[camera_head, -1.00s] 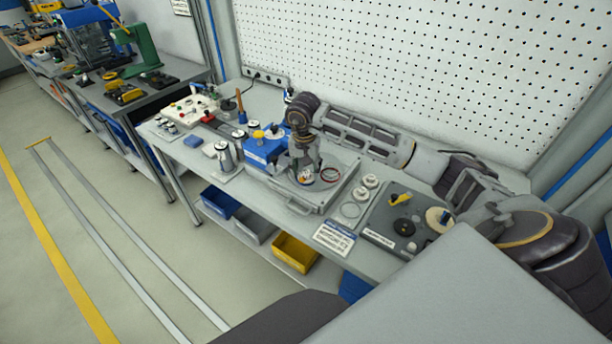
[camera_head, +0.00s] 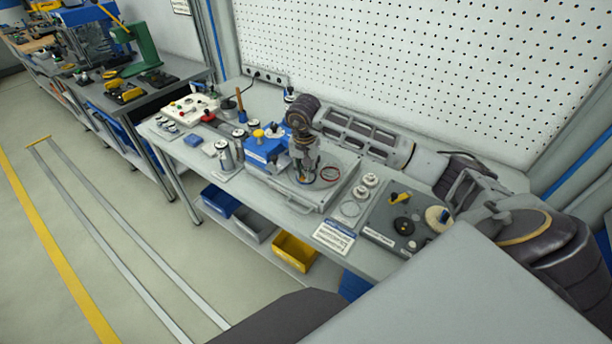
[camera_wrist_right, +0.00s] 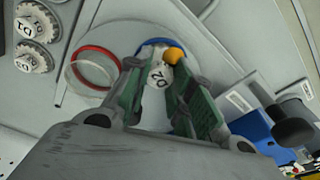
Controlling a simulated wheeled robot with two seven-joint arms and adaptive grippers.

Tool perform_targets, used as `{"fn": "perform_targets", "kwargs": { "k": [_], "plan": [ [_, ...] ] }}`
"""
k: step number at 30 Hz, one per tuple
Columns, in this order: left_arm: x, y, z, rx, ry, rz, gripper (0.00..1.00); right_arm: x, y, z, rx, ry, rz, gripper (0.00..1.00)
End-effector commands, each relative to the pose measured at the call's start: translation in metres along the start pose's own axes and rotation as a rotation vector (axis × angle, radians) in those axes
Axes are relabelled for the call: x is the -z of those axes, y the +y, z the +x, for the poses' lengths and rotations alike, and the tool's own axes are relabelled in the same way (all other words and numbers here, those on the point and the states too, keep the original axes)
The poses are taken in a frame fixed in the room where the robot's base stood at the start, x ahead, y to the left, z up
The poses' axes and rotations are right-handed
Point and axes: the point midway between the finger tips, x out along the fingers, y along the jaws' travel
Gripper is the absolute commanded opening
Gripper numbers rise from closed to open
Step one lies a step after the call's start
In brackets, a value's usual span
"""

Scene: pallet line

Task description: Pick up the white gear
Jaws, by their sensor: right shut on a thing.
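The white gear (camera_wrist_right: 156,78), a small white piece marked with a number, sits between the fingers of my right gripper (camera_wrist_right: 160,68) in the right wrist view. An orange-yellow part and a blue ring (camera_wrist_right: 150,46) show right beside it. My right gripper (camera_head: 303,177) points down over the grey tray (camera_head: 297,205) in the head view, and it is shut on the gear. The fingers hide the gear's sides, and its teeth cannot be made out. My left gripper is not in view.
A red ring (camera_head: 330,174) lies in the tray right of the gripper. A blue box (camera_head: 262,152) stands close on the left. The pegboard (camera_head: 420,60) rises behind.

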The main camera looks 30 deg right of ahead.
Motion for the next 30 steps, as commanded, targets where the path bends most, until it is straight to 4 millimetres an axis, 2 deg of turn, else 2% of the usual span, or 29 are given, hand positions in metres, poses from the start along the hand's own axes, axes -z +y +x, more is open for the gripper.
{"fn": "perform_targets", "kwargs": {
  "k": [11,17,25,30],
  "plan": [
    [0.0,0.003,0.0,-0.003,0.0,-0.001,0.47,-0.001,0.001,0.001,-0.003,-0.002,-0.001,0.0],
    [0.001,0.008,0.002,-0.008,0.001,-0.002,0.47,0.001,0.0,-0.007,-0.001,-0.001,0.0,0.0],
    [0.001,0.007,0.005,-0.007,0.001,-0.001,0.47,0.004,0.0,-0.033,0.001,0.001,0.001,0.0],
    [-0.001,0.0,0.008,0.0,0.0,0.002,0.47,0.007,0.0,-0.054,0.0,0.001,0.0,0.0]
  ]
}}
